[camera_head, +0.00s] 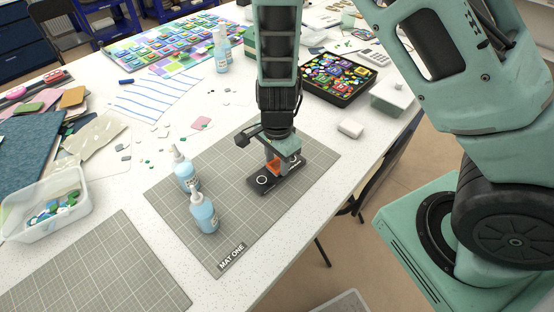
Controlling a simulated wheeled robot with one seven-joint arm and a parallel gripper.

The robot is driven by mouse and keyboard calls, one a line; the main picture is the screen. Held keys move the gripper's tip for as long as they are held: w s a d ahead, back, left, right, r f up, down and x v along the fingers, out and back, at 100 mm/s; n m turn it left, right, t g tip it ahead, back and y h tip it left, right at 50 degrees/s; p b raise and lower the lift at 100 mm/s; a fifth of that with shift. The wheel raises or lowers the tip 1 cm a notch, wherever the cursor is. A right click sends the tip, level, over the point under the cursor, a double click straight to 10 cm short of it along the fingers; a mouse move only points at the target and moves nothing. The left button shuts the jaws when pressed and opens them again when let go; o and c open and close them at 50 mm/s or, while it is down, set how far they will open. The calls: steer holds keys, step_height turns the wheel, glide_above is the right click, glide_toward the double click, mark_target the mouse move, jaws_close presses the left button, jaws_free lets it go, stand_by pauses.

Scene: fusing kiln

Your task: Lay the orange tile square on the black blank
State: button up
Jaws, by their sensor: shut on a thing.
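The black blank (264,187) lies on the grey cutting mat marked MAT ONE, with a white ring mark near its left end. My gripper (274,167) points down over the middle of the blank and is shut on the orange tile (271,168). Only part of the tile shows between and below the fingers. I cannot tell whether it touches the blank or hangs just above it, nor how square it lies.
Two bottles of blue liquid (204,215) stand on the mat (240,218) left of the blank. A white block (350,128) and a black tray of colourful pieces (310,92) lie to the right and behind. The mat's front part is clear.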

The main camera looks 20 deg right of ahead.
mark_target(277, 165)
steer(key=shift+f, duration=0.1)
steer(key=o, duration=1.1)
step_height(277, 165, up, 12)
steer(key=p, duration=0.2)
steer(key=s+a+r+n, duration=0.2)
steer(key=s+r+n, duration=0.1)
steer(key=s+n, duration=0.3)
steer(key=s+a+r+n, duration=0.2)
steer(key=s+r+n, duration=0.2)
steer(key=n, duration=0.5)
steer(key=s+a+r+n, duration=0.2)
steer(key=s+r+n, duration=0.2)
steer(key=s+n, duration=0.3)
steer(key=shift+s+a+y, duration=0.15)
steer(key=shift+s+y, duration=0.15)
steer(key=shift+s, duration=0.75)
